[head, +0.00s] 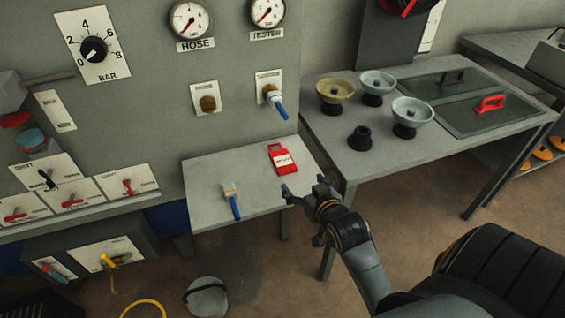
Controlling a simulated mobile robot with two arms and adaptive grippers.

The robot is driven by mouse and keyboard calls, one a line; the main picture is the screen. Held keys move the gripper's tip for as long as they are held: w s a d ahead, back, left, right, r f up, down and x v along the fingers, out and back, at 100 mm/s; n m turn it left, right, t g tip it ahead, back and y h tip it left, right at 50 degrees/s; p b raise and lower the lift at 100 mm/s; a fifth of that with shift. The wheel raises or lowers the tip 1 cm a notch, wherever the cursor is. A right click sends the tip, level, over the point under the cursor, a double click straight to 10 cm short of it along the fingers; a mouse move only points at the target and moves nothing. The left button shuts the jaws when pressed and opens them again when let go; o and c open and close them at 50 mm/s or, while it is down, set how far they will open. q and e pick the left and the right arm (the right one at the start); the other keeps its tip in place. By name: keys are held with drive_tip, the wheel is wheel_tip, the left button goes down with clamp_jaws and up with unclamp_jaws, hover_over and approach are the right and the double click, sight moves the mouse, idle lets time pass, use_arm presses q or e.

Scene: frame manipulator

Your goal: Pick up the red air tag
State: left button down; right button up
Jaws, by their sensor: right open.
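The red air tag (283,158) has a white label and lies flat on the small grey shelf (205,167) below the gauge panel. My right gripper (303,190) is open and empty. It is just in front of and slightly right of the tag, near the shelf's front right corner, and appears apart from the tag. My left gripper does not show.
A brush with a blue handle (233,203) lies left of the tag on the shelf. A blue-handled valve (277,104) sticks out from the panel above. To the right, a grey table (405,165) holds several bowl-shaped parts and a red-handled glass panel.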

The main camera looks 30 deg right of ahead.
approach(284, 162)
drive_tip(key=x, duration=0.3)
drive_tip(key=shift+d+f, duration=0.1)
drive_tip(key=shift+f, duration=0.3)
drive_tip(key=x, duration=0.5)
drive_tip(key=shift+w+r, duration=0.3)
drive_tip(key=shift+w, duration=0.05)
drive_tip(key=shift+s, duration=0.1)
drive_tip(key=c, duration=1.1)
